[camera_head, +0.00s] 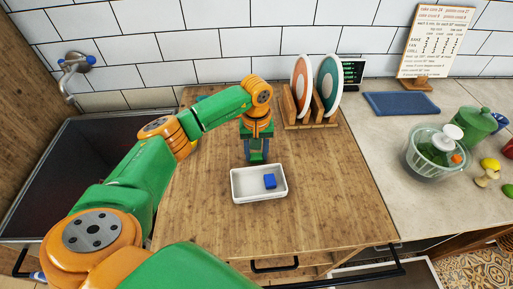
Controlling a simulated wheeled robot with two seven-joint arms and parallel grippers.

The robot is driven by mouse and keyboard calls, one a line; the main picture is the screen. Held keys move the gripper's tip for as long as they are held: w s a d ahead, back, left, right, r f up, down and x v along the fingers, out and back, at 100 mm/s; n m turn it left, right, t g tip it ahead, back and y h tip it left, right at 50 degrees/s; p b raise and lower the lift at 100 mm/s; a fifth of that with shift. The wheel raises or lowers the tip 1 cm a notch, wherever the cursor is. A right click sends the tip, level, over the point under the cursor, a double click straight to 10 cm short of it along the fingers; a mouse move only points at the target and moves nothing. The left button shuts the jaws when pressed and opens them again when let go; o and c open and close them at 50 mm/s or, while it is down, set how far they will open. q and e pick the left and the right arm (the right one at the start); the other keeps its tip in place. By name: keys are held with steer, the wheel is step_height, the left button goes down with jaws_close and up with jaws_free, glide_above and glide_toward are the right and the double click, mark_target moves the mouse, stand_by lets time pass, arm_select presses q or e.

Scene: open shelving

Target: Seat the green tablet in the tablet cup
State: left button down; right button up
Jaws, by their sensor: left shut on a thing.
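My left gripper (257,154) points down just behind the white tray (259,199), over the wooden counter. It is shut on a small green piece, which I take to be the green tablet (257,157); the fingers partly hide it. I cannot make out the tablet cup in this view. My right gripper is not in view.
A wooden rack (313,122) with upright plates stands at the back. A dark sink (80,170) lies at left. Counter around the tray is clear.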

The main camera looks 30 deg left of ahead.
arm_select(q)
steer(key=shift+f, duration=0.2)
steer(key=shift+c, duration=1.9)
jaws_free()
